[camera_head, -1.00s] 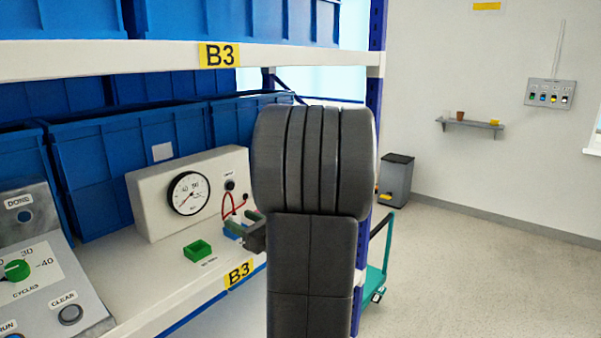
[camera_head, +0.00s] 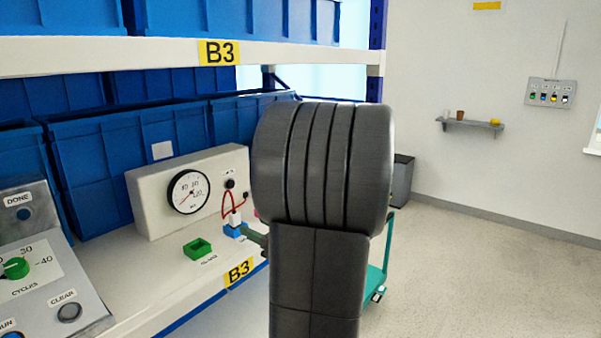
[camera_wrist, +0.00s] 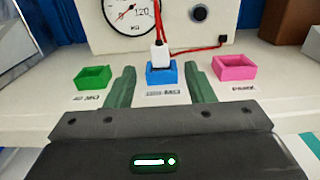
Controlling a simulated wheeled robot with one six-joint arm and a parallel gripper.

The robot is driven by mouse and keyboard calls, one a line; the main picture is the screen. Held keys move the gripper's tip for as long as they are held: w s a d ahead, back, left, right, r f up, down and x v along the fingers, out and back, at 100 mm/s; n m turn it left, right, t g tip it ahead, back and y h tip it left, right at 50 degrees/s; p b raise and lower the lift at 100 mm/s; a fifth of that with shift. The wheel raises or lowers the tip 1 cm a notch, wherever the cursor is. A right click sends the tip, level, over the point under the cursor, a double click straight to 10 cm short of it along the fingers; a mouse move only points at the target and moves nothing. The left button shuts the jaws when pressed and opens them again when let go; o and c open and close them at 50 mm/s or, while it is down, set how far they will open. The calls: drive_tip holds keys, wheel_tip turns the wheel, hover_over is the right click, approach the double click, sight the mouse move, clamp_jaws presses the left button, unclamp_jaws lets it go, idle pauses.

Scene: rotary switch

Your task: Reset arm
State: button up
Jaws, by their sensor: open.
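My gripper (camera_wrist: 160,90) is open in the wrist view, its two green fingers spread and nothing between them. Just beyond the fingertips a white plug (camera_wrist: 161,54) with a red lead stands in a blue holder (camera_wrist: 162,73). The fingers do not appear to touch either. In the head view my dark arm hides most of the gripper; a finger shows near the blue holder (camera_head: 235,230). The rotary switch, a green knob (camera_head: 16,268), is on the grey CYCLES panel (camera_head: 70,290) at the left.
A white meter box (camera_head: 150,205) with a round dial (camera_head: 189,192) stands behind on the shelf. A green holder (camera_head: 198,249) is left of the blue one, and a pink holder (camera_wrist: 235,67) is right. Blue crates (camera_head: 110,165) line the back. An upper shelf edge (camera_head: 120,58) runs above.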

sight(234, 210)
drive_tip(key=x, duration=0.3)
drive_tip(key=p+x, duration=0.1)
drive_tip(key=x, duration=0.5)
drive_tip(key=shift+w+a+r, duration=0.1)
drive_tip(key=shift+a+r, duration=0.05)
drive_tip(key=shift+r, duration=0.15)
drive_tip(key=r+p, duration=0.3)
drive_tip(key=shift+d+r, duration=0.1)
drive_tip(key=shift+d, duration=0.1)
wheel_tip(234, 210, up, 5)
drive_tip(key=p, duration=0.4)
drive_tip(key=shift+f, duration=0.25)
